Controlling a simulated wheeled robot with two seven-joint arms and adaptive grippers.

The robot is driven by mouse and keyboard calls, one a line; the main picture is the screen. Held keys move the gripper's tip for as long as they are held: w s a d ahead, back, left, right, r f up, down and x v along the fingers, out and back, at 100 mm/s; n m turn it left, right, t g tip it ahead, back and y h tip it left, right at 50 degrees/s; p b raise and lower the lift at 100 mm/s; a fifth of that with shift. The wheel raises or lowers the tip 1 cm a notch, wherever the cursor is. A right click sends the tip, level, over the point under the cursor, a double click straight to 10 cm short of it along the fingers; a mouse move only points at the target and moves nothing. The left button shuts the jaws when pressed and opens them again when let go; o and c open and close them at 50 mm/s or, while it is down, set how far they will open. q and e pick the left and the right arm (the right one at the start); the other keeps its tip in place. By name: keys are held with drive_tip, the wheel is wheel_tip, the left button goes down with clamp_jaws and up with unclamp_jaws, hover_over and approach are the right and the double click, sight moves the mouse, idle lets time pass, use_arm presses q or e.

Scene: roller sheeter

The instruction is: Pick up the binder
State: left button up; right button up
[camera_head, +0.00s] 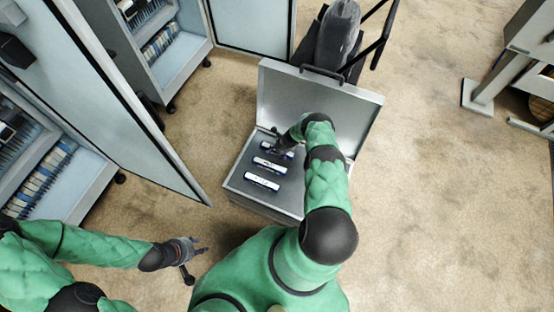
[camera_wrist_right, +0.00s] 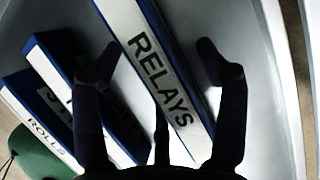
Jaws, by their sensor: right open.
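An open metal case (camera_head: 238,178) holds three white-and-blue binders in a row. The farthest binder (camera_head: 275,150) is labelled RELAYS in the right wrist view (camera_wrist_right: 155,65). A middle binder (camera_head: 269,165) and a near binder (camera_head: 262,182) lie beside it; one reads ROLLS in the wrist view (camera_wrist_right: 45,132). My right gripper (camera_head: 278,140) is open over the RELAYS binder, with its fingers (camera_wrist_right: 156,55) on either side of the spine. I cannot tell if they touch it. My left gripper (camera_head: 190,258) is open and empty, left of and below the case.
The raised case lid (camera_head: 320,102) stands behind the binders. Cabinets with shelves of binders (camera_head: 45,175) and an open door (camera_head: 130,110) are at the left. A dark trolley-like object (camera_head: 338,38) stands behind the lid.

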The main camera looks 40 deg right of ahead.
drive_tip(key=shift+f, duration=0.2)
idle(0.3)
clamp_jaws()
drive_tip(key=shift+r, duration=0.1)
wheel_tip(320, 180, up, 30)
drive_tip(key=p, duration=1.6)
drive_tip(key=shift+r, duration=0.2)
idle(0.6)
idle(0.4)
